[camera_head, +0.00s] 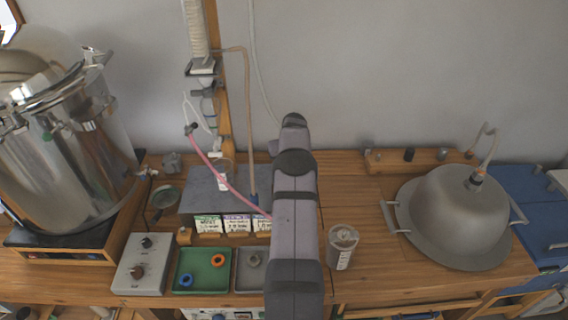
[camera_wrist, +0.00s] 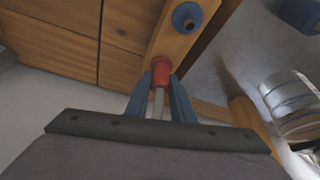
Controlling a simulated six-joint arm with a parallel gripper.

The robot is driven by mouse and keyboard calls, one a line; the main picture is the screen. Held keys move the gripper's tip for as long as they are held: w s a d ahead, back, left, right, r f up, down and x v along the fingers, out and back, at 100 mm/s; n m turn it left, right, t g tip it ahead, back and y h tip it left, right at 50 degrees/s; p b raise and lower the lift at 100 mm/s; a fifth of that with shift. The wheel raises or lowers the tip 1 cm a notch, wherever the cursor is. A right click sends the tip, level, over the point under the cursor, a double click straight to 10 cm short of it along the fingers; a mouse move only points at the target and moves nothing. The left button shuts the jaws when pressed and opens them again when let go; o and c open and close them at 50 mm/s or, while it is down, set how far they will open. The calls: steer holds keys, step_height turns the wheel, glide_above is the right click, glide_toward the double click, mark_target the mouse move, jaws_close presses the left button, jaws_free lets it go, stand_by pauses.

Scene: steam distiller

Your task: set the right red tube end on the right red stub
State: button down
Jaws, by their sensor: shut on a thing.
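In the wrist view my gripper (camera_wrist: 160,84) is shut on the red tube end (camera_wrist: 160,70), with its blue fingers on either side. A pale length of tube (camera_wrist: 158,104) shows between the fingers. The red end is at the lower part of a wooden strip (camera_wrist: 167,42). I cannot tell whether it touches the strip, and no separate red stub shows; it may be hidden behind the red end. In the head view the pink-red tube (camera_head: 226,184) runs from an upper fitting (camera_head: 190,129) down right and passes behind my arm. My gripper is hidden there.
A blue ring around a metal stub (camera_wrist: 188,18) sits farther up the strip. A clear glass vessel (camera_wrist: 289,102) stands to the right. In the head view, a green tray (camera_head: 203,285) with small rings, a metal can (camera_head: 342,248) and a domed lid (camera_head: 455,215) occupy the bench.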

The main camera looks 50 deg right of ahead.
steer(key=shift+f, duration=0.1)
steer(key=c, duration=1.5)
jaws_free()
steer(key=shift+o, duration=0.2)
steer(key=shift+r, duration=0.2)
steer(key=shift+r+p, duration=1.75)
steer(key=shift+r, duration=1.6)
